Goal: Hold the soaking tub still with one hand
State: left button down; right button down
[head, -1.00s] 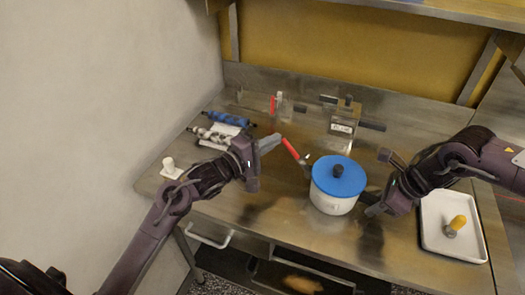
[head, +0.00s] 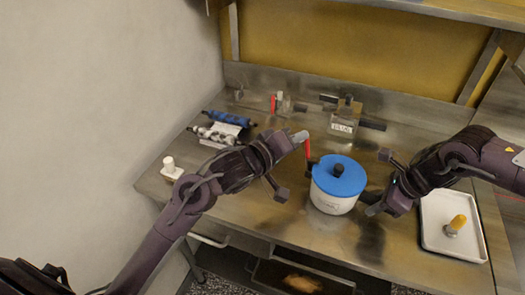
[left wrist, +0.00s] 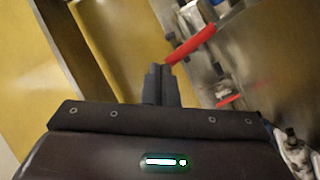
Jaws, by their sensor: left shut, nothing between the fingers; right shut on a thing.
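The soaking tub (head: 333,204) is white with a blue lid (head: 338,178) and a dark knob, upright on the steel bench. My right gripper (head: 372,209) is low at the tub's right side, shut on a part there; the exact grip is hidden. My left gripper (head: 301,136) is shut and empty, above and left of the tub. Its closed fingertips show in the left wrist view (left wrist: 161,72). A red lever (head: 308,149) stands nearly upright at the tub's left, close to the left fingertips; it also shows in the left wrist view (left wrist: 190,45). I cannot tell whether they touch.
A white tray (head: 429,237) with a yellow-handled tool (head: 456,224) is at the right. A metal block (head: 344,118) stands behind the tub. The bench front has clear room.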

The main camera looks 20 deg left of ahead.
pick_arm(q)
jog(key=v, duration=1.2)
jog(key=w+a+f+n+g+h, duration=0.1)
jog(key=a+f+n+h, duration=0.35)
jog(key=f+h, duration=0.2)
jog(key=f+x, duration=0.1)
jog(key=x, duration=1.2)
jog(key=shift+w, duration=0.45)
jog(key=shift+r+m, duration=0.1)
jog(key=shift+m, duration=0.15)
jog(key=shift+s+d+r, duration=0.1)
jog(key=shift+d, duration=0.3)
jog(key=shift+s+d+r, duration=0.1)
jog(key=shift+d, duration=0.35)
